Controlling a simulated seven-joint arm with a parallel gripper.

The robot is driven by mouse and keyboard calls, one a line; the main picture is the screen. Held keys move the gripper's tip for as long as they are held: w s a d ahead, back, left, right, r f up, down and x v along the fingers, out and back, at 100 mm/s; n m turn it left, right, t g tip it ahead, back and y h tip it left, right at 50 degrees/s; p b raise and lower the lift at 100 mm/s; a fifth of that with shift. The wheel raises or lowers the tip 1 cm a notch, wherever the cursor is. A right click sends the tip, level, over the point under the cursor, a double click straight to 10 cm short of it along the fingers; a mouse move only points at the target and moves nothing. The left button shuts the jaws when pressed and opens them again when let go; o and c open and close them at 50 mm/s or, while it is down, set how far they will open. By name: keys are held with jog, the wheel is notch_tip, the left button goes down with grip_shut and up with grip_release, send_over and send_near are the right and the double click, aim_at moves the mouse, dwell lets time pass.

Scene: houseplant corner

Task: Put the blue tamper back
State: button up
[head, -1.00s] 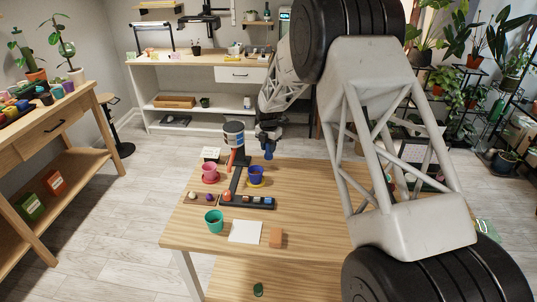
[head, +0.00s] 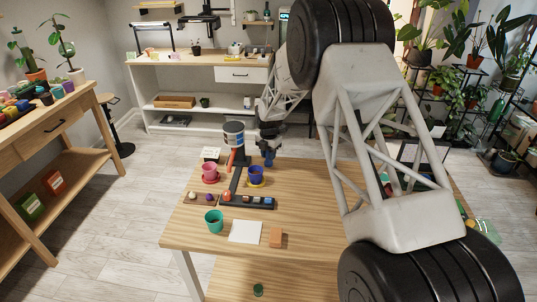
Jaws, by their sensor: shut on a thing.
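My gripper (head: 269,149) is shut on the blue tamper (head: 269,158), which hangs below it over the far part of the wooden table. The fingers are small here and partly hidden by my arm. A black holder (head: 234,200) lies on the table, with several small things along its front bar. The tamper is behind this bar and to its right, close beside the purple-blue pot (head: 257,174) on its yellow saucer. I cannot tell whether the tamper's lower end touches anything.
A pink pot (head: 210,171), a teal pot (head: 213,219), a white sheet (head: 245,232) and an orange-brown block (head: 276,237) stand or lie on the table (head: 310,220). A blue-and-white cylinder (head: 234,134) rises behind the holder. The table's front right is mostly clear.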

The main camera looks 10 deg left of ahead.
jog(key=o, duration=0.9)
jog(key=shift+r, duration=0.1)
notch_tip(320, 180, up, 12)
jog(key=shift+f, duration=0.1)
jog(key=shift+r, duration=0.2)
dwell(0.8)
